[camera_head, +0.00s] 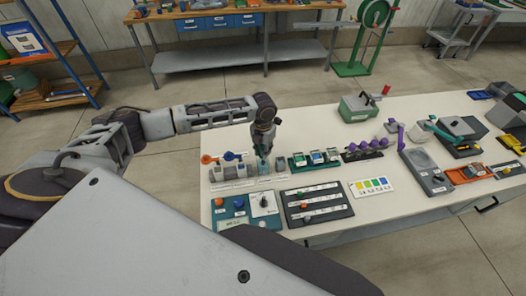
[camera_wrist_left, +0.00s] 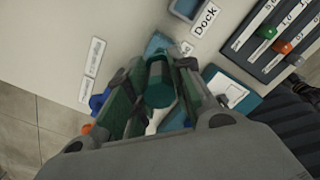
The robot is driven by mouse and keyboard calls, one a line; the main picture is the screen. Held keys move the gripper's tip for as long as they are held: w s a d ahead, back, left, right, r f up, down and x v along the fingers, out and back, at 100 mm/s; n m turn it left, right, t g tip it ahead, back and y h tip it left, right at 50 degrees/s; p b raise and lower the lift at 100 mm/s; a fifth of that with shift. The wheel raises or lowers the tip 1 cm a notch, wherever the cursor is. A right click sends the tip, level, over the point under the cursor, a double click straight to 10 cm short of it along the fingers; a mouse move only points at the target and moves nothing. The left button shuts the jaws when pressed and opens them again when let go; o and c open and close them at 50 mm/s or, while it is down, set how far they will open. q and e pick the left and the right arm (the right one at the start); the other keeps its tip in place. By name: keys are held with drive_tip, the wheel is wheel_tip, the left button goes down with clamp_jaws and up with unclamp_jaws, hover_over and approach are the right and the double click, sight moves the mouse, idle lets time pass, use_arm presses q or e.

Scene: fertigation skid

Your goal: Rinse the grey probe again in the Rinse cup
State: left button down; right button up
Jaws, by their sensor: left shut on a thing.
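My left gripper (camera_head: 264,146) points down over the left part of the white table, near the row of small holders. In the left wrist view its two fingers (camera_wrist_left: 157,92) are shut on a dark green, faceted handle (camera_wrist_left: 159,82). I cannot see a grey probe tip; the lower end is hidden. A pale teal cup (camera_head: 263,166) stands right below the gripper, and I cannot tell if the held piece is inside it. A teal edge shows past the handle in the wrist view (camera_wrist_left: 157,44). I cannot read which cup is the Rinse cup. My right gripper is not in view.
An orange-topped probe (camera_head: 207,159) and a blue-topped one (camera_head: 230,156) stand in holders left of the gripper. A knob panel (camera_head: 263,203) lies in front. The table behind the racks is mostly clear.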

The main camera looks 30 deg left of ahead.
use_arm(q)
drive_tip(key=shift+r, duration=2.2)
